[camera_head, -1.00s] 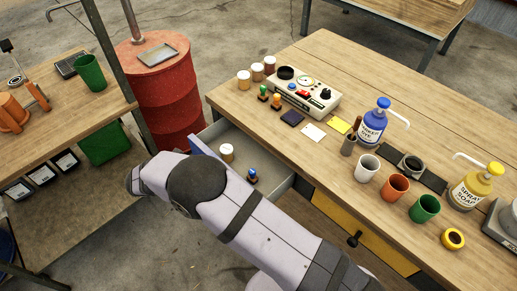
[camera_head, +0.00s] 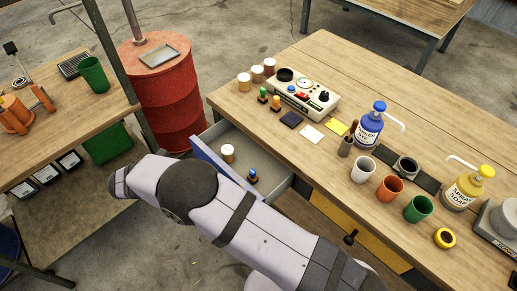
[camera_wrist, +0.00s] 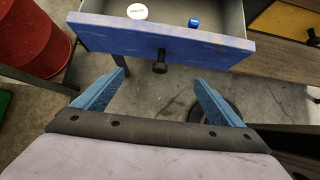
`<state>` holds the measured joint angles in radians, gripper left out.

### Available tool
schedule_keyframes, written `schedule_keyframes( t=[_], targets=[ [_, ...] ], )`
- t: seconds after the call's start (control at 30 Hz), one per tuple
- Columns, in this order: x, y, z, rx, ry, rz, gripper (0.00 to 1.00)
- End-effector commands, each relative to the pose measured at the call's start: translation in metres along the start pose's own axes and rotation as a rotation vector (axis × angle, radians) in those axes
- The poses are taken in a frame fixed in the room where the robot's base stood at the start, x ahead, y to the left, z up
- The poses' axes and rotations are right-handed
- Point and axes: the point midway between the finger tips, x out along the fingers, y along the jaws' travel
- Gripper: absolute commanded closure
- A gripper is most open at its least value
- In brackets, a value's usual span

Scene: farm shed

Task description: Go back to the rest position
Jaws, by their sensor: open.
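My gripper shows in the wrist view (camera_wrist: 158,92), its two blue fingers spread apart with nothing between them. It is in front of the open drawer, whose blue front (camera_wrist: 150,40) with a dark round knob (camera_wrist: 160,67) lies beyond the fingertips, apart from them. In the head view my arm covers the gripper. The drawer (camera_head: 283,182) stands open from the workbench. Inside it are a white-lidded jar (camera_head: 228,154) and a small blue-topped stamp (camera_head: 253,176); in the wrist view the jar's white lid (camera_wrist: 137,12) and the blue top (camera_wrist: 194,22) show too.
The workbench (camera_head: 400,90) carries a control box (camera_head: 305,92), cups, a blue dye bottle (camera_head: 369,128) and a yellow soap bottle (camera_head: 467,188). A red barrel (camera_head: 165,95) stands behind the drawer. A side table (camera_head: 95,115) is at left. Concrete floor lies below my gripper.

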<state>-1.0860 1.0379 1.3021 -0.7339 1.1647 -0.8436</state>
Motion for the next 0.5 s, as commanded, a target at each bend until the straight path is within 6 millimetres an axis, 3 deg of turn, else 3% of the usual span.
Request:
schedule_keyframes(
  t=[0.5],
  targets=[
    [0.0004,0.0003,-0.0005,0.055,0.001,0.001,0.09]
  ],
)
